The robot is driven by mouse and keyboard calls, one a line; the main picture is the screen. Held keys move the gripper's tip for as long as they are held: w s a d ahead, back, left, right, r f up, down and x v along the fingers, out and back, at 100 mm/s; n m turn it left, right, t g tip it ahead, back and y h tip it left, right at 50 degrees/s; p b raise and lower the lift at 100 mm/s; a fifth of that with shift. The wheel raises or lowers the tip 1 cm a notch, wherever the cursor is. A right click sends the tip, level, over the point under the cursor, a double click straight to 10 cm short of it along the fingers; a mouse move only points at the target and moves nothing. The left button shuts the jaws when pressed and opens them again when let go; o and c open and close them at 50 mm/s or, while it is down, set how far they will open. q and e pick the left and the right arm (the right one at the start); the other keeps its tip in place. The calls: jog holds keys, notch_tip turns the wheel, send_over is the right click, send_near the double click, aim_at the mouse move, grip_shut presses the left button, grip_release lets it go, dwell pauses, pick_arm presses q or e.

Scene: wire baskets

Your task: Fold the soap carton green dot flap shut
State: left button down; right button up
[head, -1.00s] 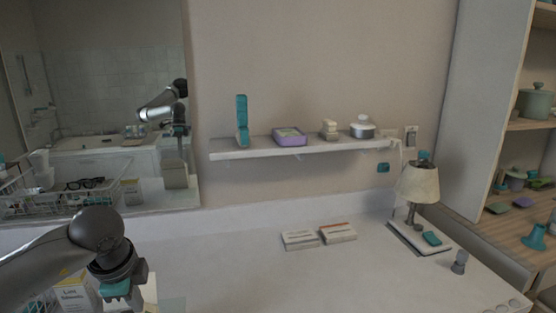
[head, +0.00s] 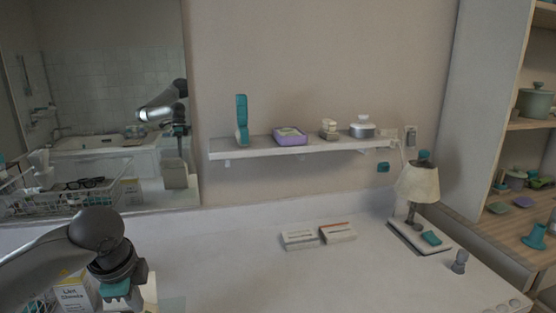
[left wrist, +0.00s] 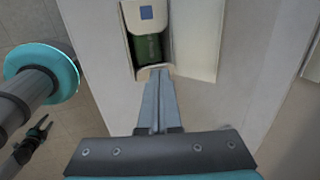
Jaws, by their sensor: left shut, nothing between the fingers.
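In the left wrist view an open white carton shows its mouth with a dark green thing (left wrist: 149,50) inside. One flap (left wrist: 146,13) at the top of the mouth bears a blue square. A wide white flap (left wrist: 196,38) stands out to the right. No green dot shows. My left gripper (left wrist: 157,78) is shut and empty, its fingertips at the lower edge of the mouth; I cannot tell if they touch. In the head view my left gripper (head: 117,292) is low at the left, with a pale carton partly hidden behind it. My right gripper is not in view.
A yellow and white box (head: 75,295) stands close left of the gripper. Two flat boxes (head: 300,240) (head: 338,233) lie at the back of the white counter (head: 245,280). A lamp (head: 418,185) stands at the right. The middle front counter is clear.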

pick_arm(q)
jog(key=shift+f+b, duration=1.4)
jog(key=shift+f, duration=0.25)
dwell(0.4)
jog(key=shift+r, duration=0.15)
dwell(0.4)
jog(key=shift+r+p, duration=2.1)
jog(key=shift+r, duration=0.85)
jog(key=p+v, duration=0.2)
jog(key=v, duration=1.3)
